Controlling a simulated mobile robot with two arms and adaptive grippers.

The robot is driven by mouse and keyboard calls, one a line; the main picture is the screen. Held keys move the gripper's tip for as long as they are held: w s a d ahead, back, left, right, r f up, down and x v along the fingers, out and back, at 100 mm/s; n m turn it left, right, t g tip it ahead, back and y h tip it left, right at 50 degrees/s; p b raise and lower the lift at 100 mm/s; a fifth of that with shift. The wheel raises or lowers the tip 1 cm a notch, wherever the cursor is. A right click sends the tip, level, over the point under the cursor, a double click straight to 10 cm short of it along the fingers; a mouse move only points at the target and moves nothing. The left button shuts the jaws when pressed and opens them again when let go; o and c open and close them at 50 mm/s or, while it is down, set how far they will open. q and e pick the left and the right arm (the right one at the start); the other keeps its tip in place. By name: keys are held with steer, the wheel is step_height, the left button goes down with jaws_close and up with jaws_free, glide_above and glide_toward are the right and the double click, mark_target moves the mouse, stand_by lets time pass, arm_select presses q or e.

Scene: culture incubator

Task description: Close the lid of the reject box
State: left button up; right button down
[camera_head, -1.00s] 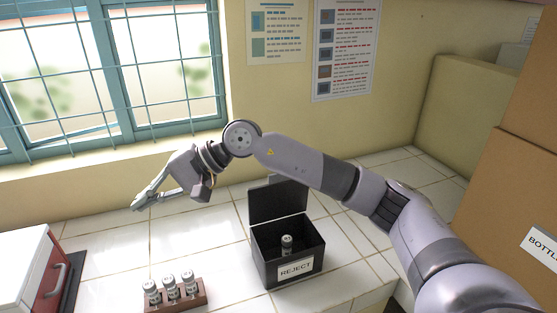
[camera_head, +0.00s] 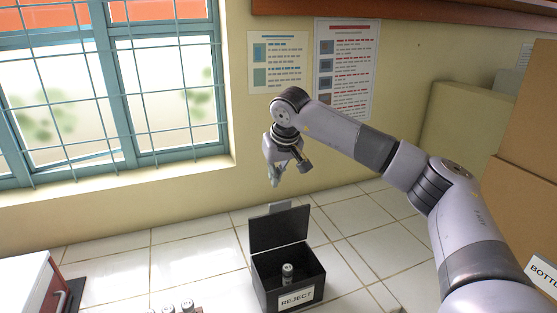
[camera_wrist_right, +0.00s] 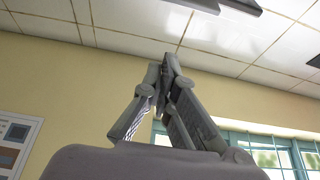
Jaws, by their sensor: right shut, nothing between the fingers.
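The black reject box (camera_head: 318,280) stands on the tiled counter with a white REJECT label on its front. Its lid (camera_head: 278,232) is open and stands upright at the back, with a small grey tab on its top edge. A capped vial (camera_head: 288,273) stands inside the box. My right gripper (camera_head: 275,182) points down above and behind the lid, near the wall, apart from it. It is shut and empty; its closed fingers also show in the right wrist view (camera_wrist_right: 170,65). A dark edge at the top of that view may be the lid. My left gripper is out of view.
A rack with several vials (camera_head: 178,307) is cut off at the bottom edge. A white and red case (camera_head: 35,285) stands at the left. Cardboard boxes (camera_head: 520,195) stand at the right.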

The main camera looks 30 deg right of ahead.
steer(key=s+f+p, duration=0.2)
steer(key=s, duration=0.1)
steer(key=shift+a+f, duration=0.25)
steer(key=shift+a, duration=0.15)
steer(key=shift+w, duration=0.1)
